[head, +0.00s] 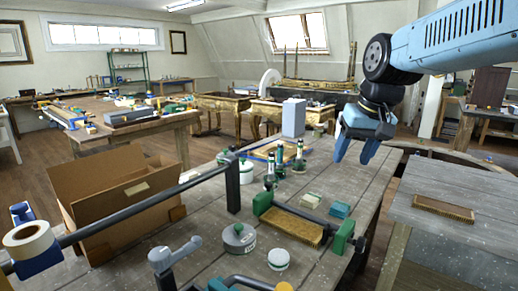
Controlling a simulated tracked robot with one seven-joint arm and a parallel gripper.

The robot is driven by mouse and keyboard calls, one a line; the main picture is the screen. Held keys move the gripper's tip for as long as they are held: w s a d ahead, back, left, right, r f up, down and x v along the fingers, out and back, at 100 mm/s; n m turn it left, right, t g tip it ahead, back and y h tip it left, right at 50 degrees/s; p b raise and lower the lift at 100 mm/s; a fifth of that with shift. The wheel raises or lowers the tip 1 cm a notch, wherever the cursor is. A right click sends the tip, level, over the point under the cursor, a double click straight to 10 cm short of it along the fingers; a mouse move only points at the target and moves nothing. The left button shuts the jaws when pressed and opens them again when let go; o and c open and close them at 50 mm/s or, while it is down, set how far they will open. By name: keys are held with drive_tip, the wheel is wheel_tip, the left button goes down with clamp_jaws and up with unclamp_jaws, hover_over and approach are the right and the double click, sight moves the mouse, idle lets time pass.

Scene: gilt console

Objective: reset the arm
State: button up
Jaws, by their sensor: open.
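My arm reaches in from the upper right of the head view. My gripper (355,158) hangs above the right edge of the wooden workbench (330,185), with its blue fingers pointing down. The fingers are apart and nothing shows between them. The gripper appears clear of the bench top and of the things on it.
An open cardboard box (115,205) stands at the bench's left. A green-ended clamp (290,225), a grey lidded pot (239,238), bottles (270,175) and a grey block (293,118) stand on the bench. A brush (443,209) lies on a grey surface at right.

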drive_tip(key=s+d+f+t, duration=0.1)
drive_tip(key=s+f, duration=0.1)
drive_tip(key=s, duration=0.4)
drive_tip(key=s+d+f+t+h, duration=0.1)
drive_tip(key=s+f, duration=0.1)
drive_tip(key=s, duration=0.4)
drive_tip(key=shift+d+f, duration=0.35)
idle(1.1)
